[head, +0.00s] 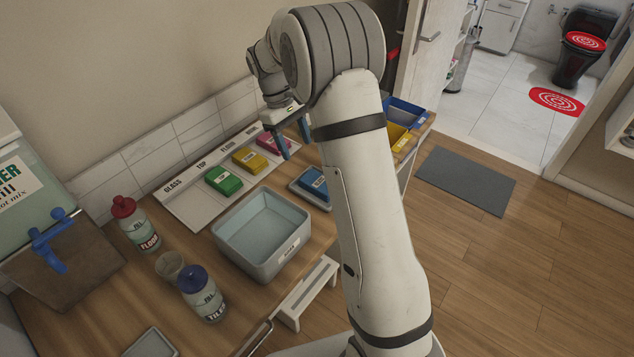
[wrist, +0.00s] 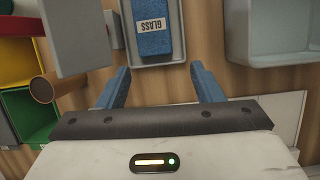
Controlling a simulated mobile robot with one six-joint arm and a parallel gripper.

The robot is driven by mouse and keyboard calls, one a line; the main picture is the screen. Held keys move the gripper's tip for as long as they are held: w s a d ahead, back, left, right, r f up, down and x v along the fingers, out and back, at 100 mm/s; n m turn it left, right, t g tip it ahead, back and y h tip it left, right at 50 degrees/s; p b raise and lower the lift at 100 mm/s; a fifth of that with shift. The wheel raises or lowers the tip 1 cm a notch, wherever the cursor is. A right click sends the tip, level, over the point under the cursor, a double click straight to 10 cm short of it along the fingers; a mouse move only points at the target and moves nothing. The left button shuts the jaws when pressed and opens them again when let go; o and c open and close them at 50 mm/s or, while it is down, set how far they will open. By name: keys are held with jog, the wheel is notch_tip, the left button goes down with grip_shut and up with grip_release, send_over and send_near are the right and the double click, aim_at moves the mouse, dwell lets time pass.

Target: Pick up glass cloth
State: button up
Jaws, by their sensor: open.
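The glass cloth (head: 315,181) is a blue folded block lying in a small grey tray (head: 299,193) on the wooden counter. In the wrist view the cloth (wrist: 152,28) shows at the top centre with its GLASS label, inside the tray (wrist: 184,47); its far end is cut off by the frame. My gripper (head: 294,144) is open and empty, up and to the left of the cloth in the head view. In the wrist view its blue fingers (wrist: 160,70) are spread apart, with the cloth beyond them and touching neither.
A grey basin (head: 262,262) stands close beside the tray. Green (head: 223,181), yellow (head: 250,160) and pink (head: 273,142) cloths lie on a labelled board behind; its GLASS section is empty. Blue (head: 404,112) and yellow bins stand at the counter's far end. Bottles (head: 137,226) stand at left.

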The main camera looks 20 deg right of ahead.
aim_at(305, 176)
jog(key=f, duration=0.3)
jog(key=d+f, duration=0.1)
jog(key=f, duration=0.2)
jog(key=f+p, duration=0.1)
jog(key=f, duration=0.3)
jog(key=shift+s+d, duration=0.1)
jog(key=shift+d, duration=0.1)
jog(key=shift+c, duration=0.6)
jog(key=c, duration=0.5)
jog(key=shift+r, duration=0.1)
